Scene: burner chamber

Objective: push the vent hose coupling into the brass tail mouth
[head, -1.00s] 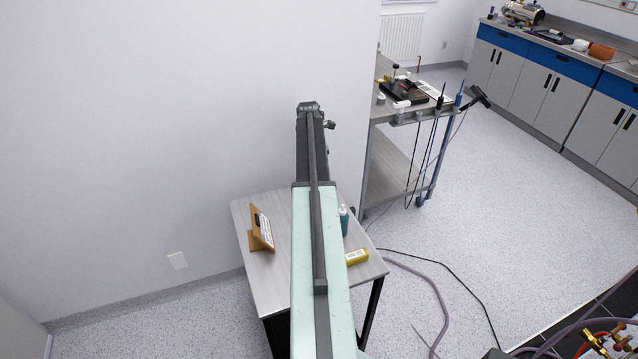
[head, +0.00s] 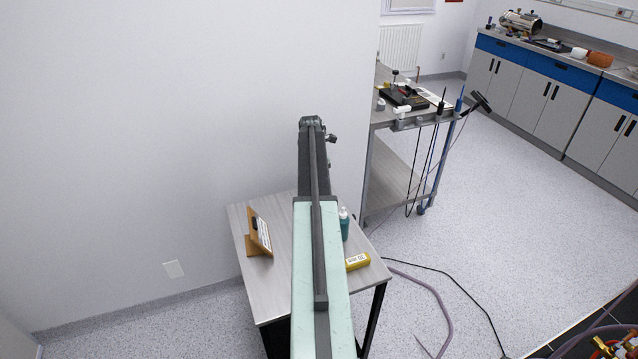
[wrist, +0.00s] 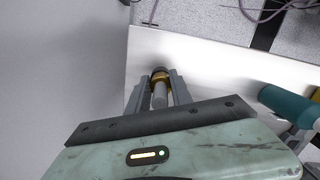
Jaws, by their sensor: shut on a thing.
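In the wrist view my gripper (wrist: 160,88) is shut on a short grey cylindrical piece (wrist: 159,96) with a brass-coloured collar and a dark end. It looks like the vent hose coupling, though its far end is hard to make out. It is held over the grey table (wrist: 205,62). In the head view my arm hides the gripper and the piece. Brass fittings (head: 612,348) with red parts are cut off at the lower right corner of the head view. I cannot make out the brass tail mouth among them.
A mauve hose (head: 437,300) and a black cable lie on the floor. A trolley (head: 385,170) stands farther back; the floor right of it is clear.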

